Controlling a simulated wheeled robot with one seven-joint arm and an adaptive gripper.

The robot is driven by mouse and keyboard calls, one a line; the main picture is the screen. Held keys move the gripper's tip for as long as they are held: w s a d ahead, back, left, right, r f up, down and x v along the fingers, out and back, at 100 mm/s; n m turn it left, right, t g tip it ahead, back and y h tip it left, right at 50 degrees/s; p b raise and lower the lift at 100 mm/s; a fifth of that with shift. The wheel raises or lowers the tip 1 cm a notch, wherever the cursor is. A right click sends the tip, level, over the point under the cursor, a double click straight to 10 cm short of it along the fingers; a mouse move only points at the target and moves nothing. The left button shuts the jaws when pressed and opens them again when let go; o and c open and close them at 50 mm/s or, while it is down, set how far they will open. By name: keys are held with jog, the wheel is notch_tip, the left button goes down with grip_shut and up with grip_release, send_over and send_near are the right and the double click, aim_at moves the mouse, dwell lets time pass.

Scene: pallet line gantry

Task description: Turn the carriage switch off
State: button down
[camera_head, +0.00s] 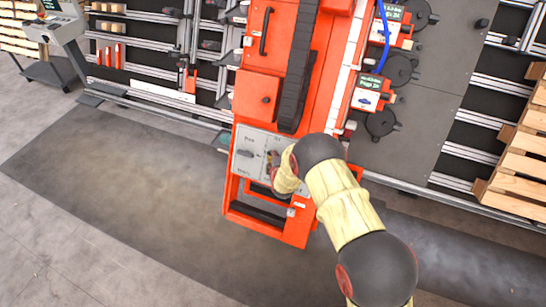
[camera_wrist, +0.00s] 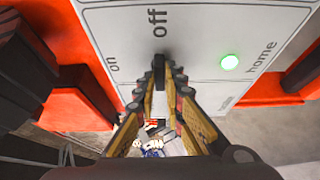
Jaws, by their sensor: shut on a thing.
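The grey control panel (camera_head: 246,160) is on the front of the orange machine. In the wrist view the panel (camera_wrist: 200,40) carries the words "on", "off" and "home". The carriage switch (camera_wrist: 159,58) is a small dark handle whose visible end lies just below the word "off", in line with it. My gripper (camera_wrist: 160,75) is shut on the switch, with a fingertip on either side of it. The rest of the switch is hidden between the fingers. In the head view my gripper (camera_head: 276,162) is at the panel's right part, and my wrist hides much there.
A round green light (camera_wrist: 229,62) glows beside the word "home". An orange box (camera_head: 256,97) juts out above the panel, with a black cable chain (camera_head: 297,70) to its right. Wooden pallets (camera_head: 520,160) stand at the right. The floor to the left is clear.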

jog(key=c, duration=2)
grip_release()
jog(key=shift+a, duration=0.1)
jog(key=shift+o, duration=0.6)
jog(key=v, duration=1.2)
